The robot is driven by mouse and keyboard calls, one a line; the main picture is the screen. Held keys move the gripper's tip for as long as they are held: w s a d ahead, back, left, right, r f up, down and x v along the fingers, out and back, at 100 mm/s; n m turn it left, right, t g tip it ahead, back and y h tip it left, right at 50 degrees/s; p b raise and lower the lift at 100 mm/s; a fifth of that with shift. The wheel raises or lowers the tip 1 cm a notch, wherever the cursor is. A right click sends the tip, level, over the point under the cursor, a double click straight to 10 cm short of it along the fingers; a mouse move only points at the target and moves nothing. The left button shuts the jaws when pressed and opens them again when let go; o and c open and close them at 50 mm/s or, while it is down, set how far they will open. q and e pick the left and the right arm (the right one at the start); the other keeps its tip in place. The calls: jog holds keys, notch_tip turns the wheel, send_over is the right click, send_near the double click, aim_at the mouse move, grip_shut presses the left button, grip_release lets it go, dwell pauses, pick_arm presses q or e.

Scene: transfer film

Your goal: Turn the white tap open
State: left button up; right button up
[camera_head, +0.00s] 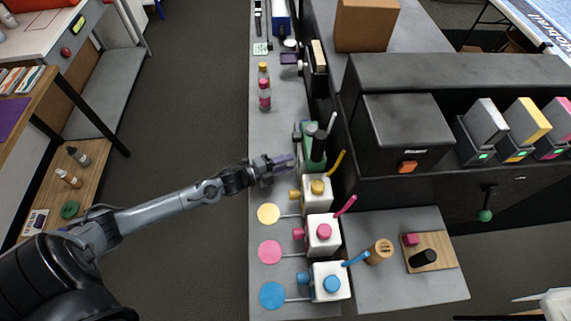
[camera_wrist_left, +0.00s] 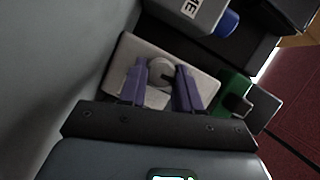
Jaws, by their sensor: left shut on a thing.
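My left gripper (camera_head: 283,162) reaches in from the left over the grey bench strip, beside a green unit with black upright parts (camera_head: 315,145). In the left wrist view its two purple fingers (camera_wrist_left: 161,75) stand on either side of a round, pale grey-white knob, which I take to be the white tap (camera_wrist_left: 160,68). The fingers are shut on the knob. It sits in front of a light grey plate or block (camera_wrist_left: 125,58). In the head view the gripper hides the tap. My right gripper is not in view.
White boxes with yellow (camera_head: 317,188), pink (camera_head: 323,232) and blue (camera_head: 330,282) knobs stand nearer on the bench, with matching coloured discs on their left. A black cabinet (camera_head: 400,130) bounds the right side.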

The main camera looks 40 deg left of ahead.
pick_arm(q)
jog(key=shift+m, duration=0.3)
dwell(0.4)
jog(key=o, duration=1.1)
jog(key=shift+c, duration=0.2)
jog(key=v, duration=0.9)
jog(key=shift+f, duration=0.25)
jog(key=shift+v, duration=0.95)
jog(key=shift+r, duration=0.1)
